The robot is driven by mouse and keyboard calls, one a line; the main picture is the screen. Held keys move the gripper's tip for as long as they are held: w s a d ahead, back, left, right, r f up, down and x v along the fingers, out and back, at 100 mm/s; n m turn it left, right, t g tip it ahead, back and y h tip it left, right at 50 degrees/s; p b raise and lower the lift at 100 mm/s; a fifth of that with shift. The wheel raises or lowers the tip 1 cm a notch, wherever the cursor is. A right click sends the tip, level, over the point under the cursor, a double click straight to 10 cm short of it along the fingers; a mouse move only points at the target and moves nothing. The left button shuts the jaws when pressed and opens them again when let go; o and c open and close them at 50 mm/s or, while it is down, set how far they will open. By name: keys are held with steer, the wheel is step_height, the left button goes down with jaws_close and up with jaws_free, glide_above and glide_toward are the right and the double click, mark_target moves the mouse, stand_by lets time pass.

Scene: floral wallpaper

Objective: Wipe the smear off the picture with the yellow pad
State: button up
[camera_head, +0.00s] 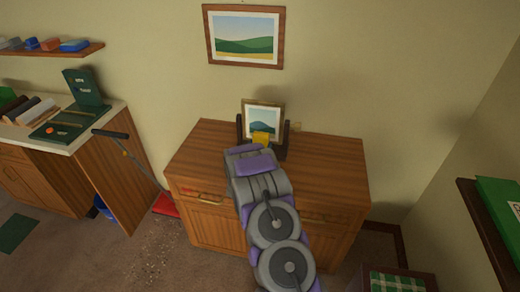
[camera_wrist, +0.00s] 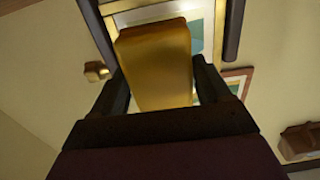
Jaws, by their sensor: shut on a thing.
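The small gold-framed picture (camera_head: 250,107) stands upright on the wooden cabinet between dark posts, showing a hill under a pale sky. It also shows in the wrist view (camera_wrist: 205,25), partly covered by the yellow pad. My gripper (camera_wrist: 160,80) is shut on the yellow pad (camera_wrist: 155,50), with a dark finger on each side. In the head view the pad (camera_head: 261,138) is in front of the picture's lower part. I cannot tell whether it touches the picture. I cannot make out the smear; the pad hides part of the picture.
The cabinet top (camera_head: 335,155) is clear on both sides of the picture. A larger landscape (camera_head: 244,62) hangs on the wall above. A small brass-coloured fitting (camera_wrist: 96,71) is on the wall near the picture. A counter (camera_head: 105,118) stands left, and a shelf (camera_head: 482,225) juts out at right.

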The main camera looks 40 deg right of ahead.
mark_target(266, 130)
steer(key=shift+s+d, duration=0.1)
steer(key=shift+d, duration=0.1)
steer(key=shift+b+x, duration=0.4)
steer(key=shift+x, duration=2.55)
steer(key=shift+x, duration=0.85)
steer(key=shift+s+d+r, duration=0.1)
steer(key=shift+s+d, duration=0.45)
steer(key=shift+s, duration=0.2)
steer(key=shift+s+d, duration=0.6)
steer(key=shift+s, duration=0.2)
steer(key=shift+d+p, duration=0.1)
steer(key=shift+p, duration=0.3)
steer(key=shift+w+a+p, duration=0.45)
steer(key=shift+w+a, duration=0.85)
steer(key=shift+w, duration=0.3)
